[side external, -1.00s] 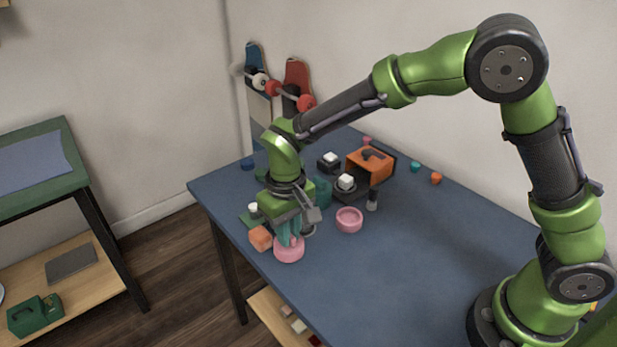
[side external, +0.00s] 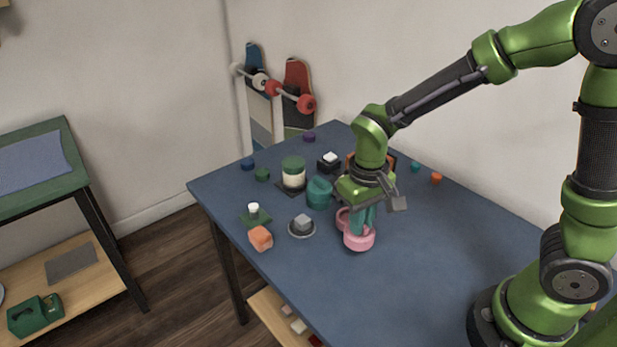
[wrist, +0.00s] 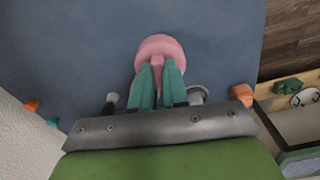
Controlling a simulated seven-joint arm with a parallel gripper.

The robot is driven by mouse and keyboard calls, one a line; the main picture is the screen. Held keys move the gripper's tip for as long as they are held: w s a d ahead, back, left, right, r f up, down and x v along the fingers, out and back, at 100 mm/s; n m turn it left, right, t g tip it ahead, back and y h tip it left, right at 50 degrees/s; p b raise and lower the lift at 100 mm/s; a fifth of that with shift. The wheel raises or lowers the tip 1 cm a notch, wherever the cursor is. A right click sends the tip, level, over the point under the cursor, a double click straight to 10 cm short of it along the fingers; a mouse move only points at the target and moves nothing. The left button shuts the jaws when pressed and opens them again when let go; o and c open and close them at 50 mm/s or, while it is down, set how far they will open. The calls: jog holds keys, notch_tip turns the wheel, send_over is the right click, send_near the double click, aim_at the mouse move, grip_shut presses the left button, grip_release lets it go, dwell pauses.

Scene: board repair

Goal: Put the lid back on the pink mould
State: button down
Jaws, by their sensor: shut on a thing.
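My gripper (side external: 362,220) is shut on the pink lid (side external: 359,240), with its teal fingers pointing down. In the wrist view, my gripper (wrist: 158,75) grips the upright pink handle of the round lid (wrist: 160,43). The pink mould (side external: 342,217) is a shallow round dish on the blue table. It is just behind and to the left of the lid in the side view, mostly hidden by the lid and fingers. I cannot tell whether they touch or how high the lid is. The mould cannot be made out in the wrist view.
A grey block on a round base (side external: 302,227), an orange block (side external: 260,238), a teal pot (side external: 319,192) and a green-and-white jar (side external: 293,174) stand left of my gripper. The orange box is mostly hidden behind my arm. The blue table (side external: 420,260) is clear at the front right.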

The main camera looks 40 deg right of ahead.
jog(key=w+d+r, duration=0.4)
jog(key=w+d, duration=0.2)
jog(key=w, duration=0.2)
jog(key=shift+n, duration=0.7)
jog(key=shift+f, duration=3.25)
jog(key=shift+f, duration=0.15)
jog(key=c, duration=0.6)
grip_release()
jog(key=shift+w, duration=0.1)
jog(key=shift+r, duration=3.55)
